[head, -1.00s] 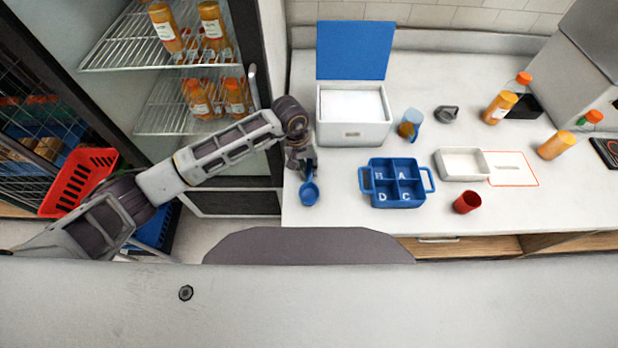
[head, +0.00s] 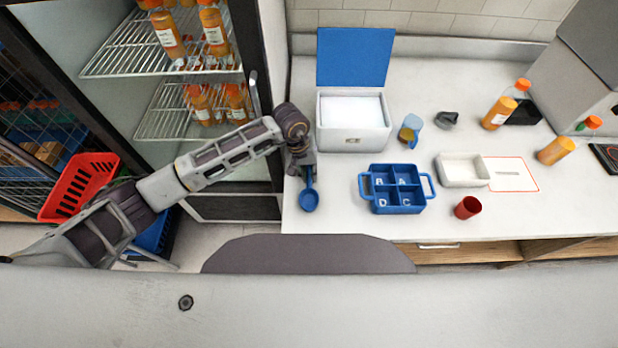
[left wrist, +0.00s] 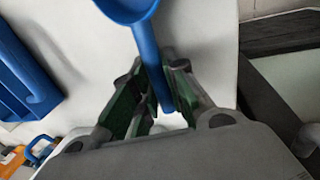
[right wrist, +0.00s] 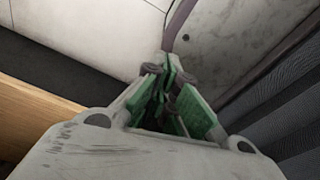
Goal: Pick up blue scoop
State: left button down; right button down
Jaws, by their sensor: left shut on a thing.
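The blue scoop (head: 309,200) is at the left end of the white counter, its bowl toward the front edge. My left gripper (head: 304,172) is shut on its handle. In the left wrist view the scoop (left wrist: 146,45) runs between the green-padded fingers of the left gripper (left wrist: 158,85), bowl outward at the top. Whether the scoop touches the counter I cannot tell. My right gripper (right wrist: 168,75) shows only in the right wrist view, its fingertips together and nothing visible between them.
An open white box (head: 353,138) with a blue lid stands behind the scoop. A blue compartment tray (head: 396,208) is to its right, then a red cup (head: 467,207) and a white dish (head: 462,172). The open fridge (head: 180,110) is left.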

pick_arm(q)
jog(key=shift+r, duration=0.1)
jog(key=shift+r+b, duration=0.75)
jog(key=shift+r, duration=4.15)
